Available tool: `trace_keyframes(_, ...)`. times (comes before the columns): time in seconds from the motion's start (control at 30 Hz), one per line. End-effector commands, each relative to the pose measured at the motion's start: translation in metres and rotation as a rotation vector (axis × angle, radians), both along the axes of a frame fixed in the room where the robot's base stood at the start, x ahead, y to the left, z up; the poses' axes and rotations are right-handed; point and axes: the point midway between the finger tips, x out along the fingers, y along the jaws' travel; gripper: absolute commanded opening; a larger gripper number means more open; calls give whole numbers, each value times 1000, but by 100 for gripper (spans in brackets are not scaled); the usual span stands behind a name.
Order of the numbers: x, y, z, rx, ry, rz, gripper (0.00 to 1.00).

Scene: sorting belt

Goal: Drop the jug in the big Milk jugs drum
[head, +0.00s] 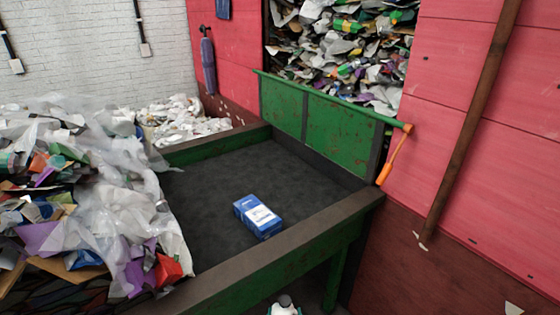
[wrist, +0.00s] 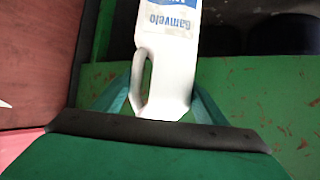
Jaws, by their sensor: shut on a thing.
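The jug (wrist: 175,85) is white with a loop handle on its left side and a blue-lettered label. It shows in the wrist view, and its upper end runs out of the top of that frame. My gripper (wrist: 161,88) has a teal finger on each side of the jug's handle end and is shut on it. In the head view only a small white and teal part (head: 284,307) shows at the bottom edge; I cannot tell which part it is. I cannot make out a labelled Milk jugs drum in either view.
A blue carton (head: 257,217) lies on the dark belt (head: 215,185). The belt's near rail (head: 290,245) and green side panel (head: 320,115) border it. A waste heap (head: 85,200) covers the left. Dark rounded shapes (wrist: 272,32) show at the wrist view's upper right.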

Motion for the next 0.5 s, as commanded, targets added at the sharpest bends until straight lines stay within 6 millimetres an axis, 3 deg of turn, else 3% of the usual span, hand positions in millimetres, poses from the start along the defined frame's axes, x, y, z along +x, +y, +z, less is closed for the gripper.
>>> trace_keyframes(0.13,-16,12,-18,0,1,13,34)
trace_keyframes(0.5,-21,16,-22,0,-1,16,34)
